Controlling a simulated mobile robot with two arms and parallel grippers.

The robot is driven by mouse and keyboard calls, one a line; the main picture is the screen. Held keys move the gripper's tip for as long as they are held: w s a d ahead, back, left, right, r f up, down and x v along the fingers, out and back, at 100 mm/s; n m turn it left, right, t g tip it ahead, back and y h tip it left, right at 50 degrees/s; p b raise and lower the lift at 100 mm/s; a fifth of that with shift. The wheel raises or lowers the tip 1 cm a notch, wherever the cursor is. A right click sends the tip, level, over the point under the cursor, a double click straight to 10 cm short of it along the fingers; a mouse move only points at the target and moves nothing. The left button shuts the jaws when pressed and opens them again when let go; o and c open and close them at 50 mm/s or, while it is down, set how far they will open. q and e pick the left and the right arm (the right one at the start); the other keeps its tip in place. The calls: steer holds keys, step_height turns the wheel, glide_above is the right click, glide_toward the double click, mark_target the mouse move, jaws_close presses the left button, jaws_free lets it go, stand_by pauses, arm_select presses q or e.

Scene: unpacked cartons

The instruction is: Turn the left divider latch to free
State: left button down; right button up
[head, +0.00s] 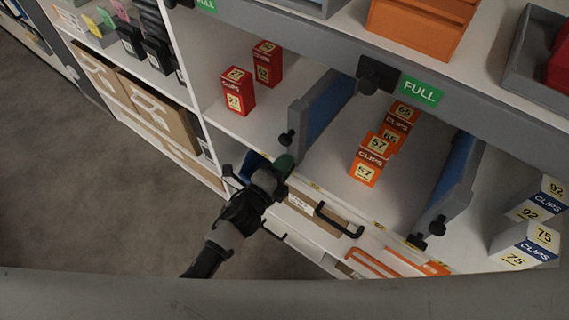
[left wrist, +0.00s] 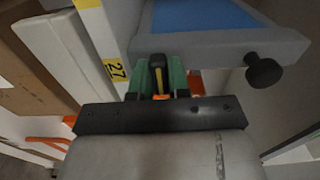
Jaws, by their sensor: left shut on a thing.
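The left divider (head: 322,107) is a grey-framed blue panel standing on the shelf, with a black round knob (head: 286,138) at its front end. My left gripper (head: 281,164) is at the shelf's front edge, just below that end. In the left wrist view the divider (left wrist: 220,44) and its knob (left wrist: 263,71) lie beyond and to the right of my fingers. The green fingers of my left gripper (left wrist: 161,82) are shut on a small dark latch lever (left wrist: 157,70) with a yellowish stripe. The latch's base is hidden. My right gripper is not in view.
Orange clip boxes (head: 368,168) stand right of the divider and red ones (head: 240,92) left of it. A right divider (head: 452,185) stands farther along, with white-blue boxes (head: 525,245) beyond. Drawers with a black handle (head: 338,220) lie below; open floor (head: 80,190) is at left.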

arm_select(q)
steer(key=shift+n, duration=0.4)
steer(key=n+p, duration=0.2)
steer(key=n, duration=0.1)
steer(key=shift+n, duration=0.4)
steer(key=n+p, duration=0.2)
steer(key=n, duration=0.2)
steer(key=shift+n, duration=0.3)
steer(key=n+p, duration=0.1)
steer(key=n, duration=0.3)
steer(key=shift+f+n+p, duration=0.1)
steer(key=shift+n+p, duration=0.35)
steer(key=shift+n, duration=1.75)
steer(key=c, duration=1.1)
jaws_free()
steer(key=shift+s+a, duration=0.1)
